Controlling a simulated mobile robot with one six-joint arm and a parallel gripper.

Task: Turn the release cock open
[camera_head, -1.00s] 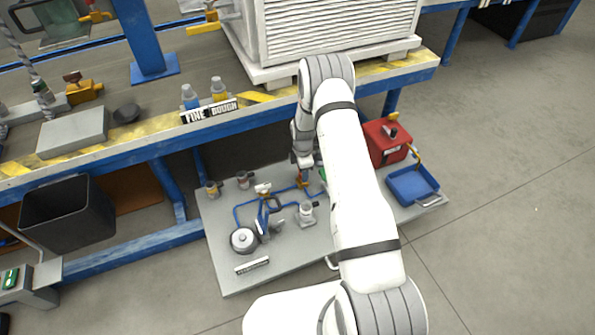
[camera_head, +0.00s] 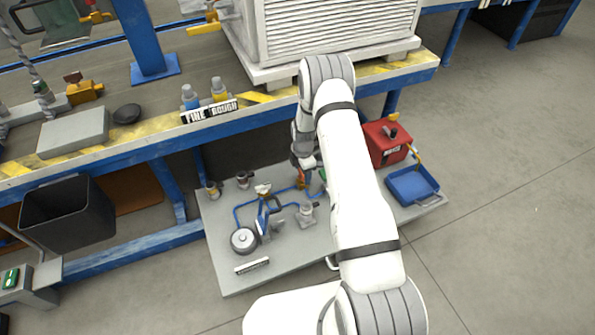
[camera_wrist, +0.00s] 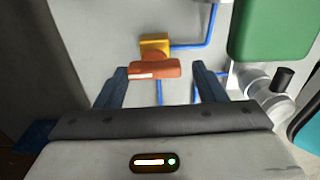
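An orange cock handle (camera_wrist: 155,70) with a white mark on it sits on a yellow valve body (camera_wrist: 154,45) in the wrist view. Blue pipes run from it along the grey panel. The cock (camera_head: 301,183) also shows small in the head view, just below my wrist. My gripper (camera_wrist: 160,72) is open, with one finger left and one right of the handle. Gaps show between the handle and both fingers. The handle lies crosswise between them. In the head view my gripper is mostly hidden by my arm.
A green block (camera_wrist: 272,30) and a grey fitting with a black knob (camera_wrist: 284,78) stand to the right in the wrist view. On the low grey platform (camera_head: 225,275) are a round gauge (camera_head: 244,240) and several valves. A red box (camera_head: 384,145) and blue tray (camera_head: 412,186) stand right.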

